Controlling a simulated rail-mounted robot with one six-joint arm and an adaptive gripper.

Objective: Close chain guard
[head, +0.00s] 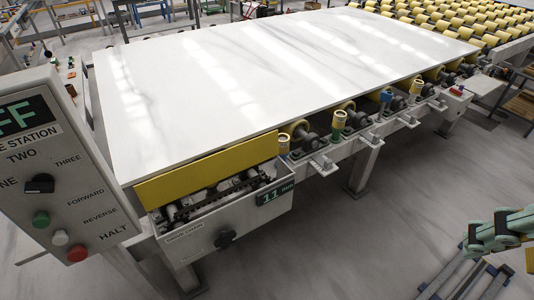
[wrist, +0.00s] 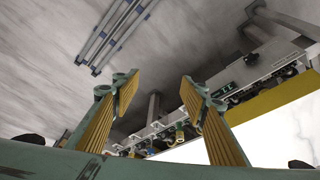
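The chain guard (head: 207,172) is a long yellow panel, raised and tilted along the slab's front edge. Below it, the grey chain box (head: 230,222) is uncovered, and a dark chain with rollers (head: 210,203) shows inside. A black knob (head: 225,239) is on the box's front. In the wrist view, the box (wrist: 250,72) appears upside down at the upper right, with the yellow guard (wrist: 280,95) beside it. My gripper (wrist: 160,88) is open and empty, its ribbed yellow pads apart. In the head view, its green fingers (head: 500,230) show at the right edge, well away from the guard.
A large white stone slab (head: 270,65) lies on the roller conveyor. A control panel (head: 60,165) with a dial and buttons stands at the left. Brackets and rollers (head: 340,122) project along the slab's near side. Bluish rails (head: 460,278) lie lower right; open floor (head: 390,220) lies between.

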